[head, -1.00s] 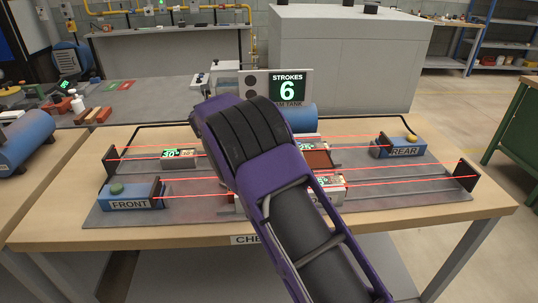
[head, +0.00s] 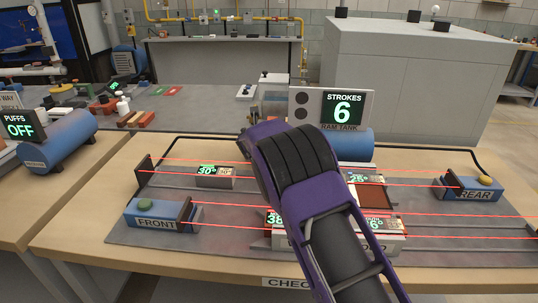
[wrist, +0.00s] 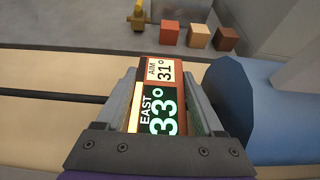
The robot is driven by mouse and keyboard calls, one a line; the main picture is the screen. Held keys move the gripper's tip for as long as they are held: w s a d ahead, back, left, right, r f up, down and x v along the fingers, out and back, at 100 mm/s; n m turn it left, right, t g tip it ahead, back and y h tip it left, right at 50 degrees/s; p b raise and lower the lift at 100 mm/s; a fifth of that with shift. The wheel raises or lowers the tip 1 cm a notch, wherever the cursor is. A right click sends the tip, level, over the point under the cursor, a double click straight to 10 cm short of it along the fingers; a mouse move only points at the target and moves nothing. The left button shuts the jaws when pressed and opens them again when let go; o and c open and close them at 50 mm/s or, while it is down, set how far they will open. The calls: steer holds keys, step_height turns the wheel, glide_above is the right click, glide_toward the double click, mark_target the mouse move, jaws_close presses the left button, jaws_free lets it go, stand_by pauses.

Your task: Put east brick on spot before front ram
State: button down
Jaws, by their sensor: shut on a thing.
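My gripper (wrist: 160,98) is shut on the east brick (wrist: 150,72) in the wrist view. The brick is reddish brown, with a pale label reading AIM 31° and a dark green display reading EAST 33°. In the head view my purple arm hides the gripper and this brick. The blue front ram (head: 155,213), with a green button, stands at the left of the grey rig plate (head: 135,236). The plate just right of the ram's dark face looks bare, crossed by a red beam.
The blue ram tank (head: 352,146) stands behind the plate under a STROKES 6 display (head: 343,110); its blue side shows close right in the wrist view (wrist: 270,110). Other labelled bricks (head: 214,177) sit on the plate. The rear ram (head: 470,190) is at right.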

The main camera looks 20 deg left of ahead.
steer(key=shift+f+b, duration=0.65)
steer(key=shift+f, duration=1.25)
steer(key=shift+f, duration=0.2)
jaws_free()
steer(key=shift+r, duration=0.15)
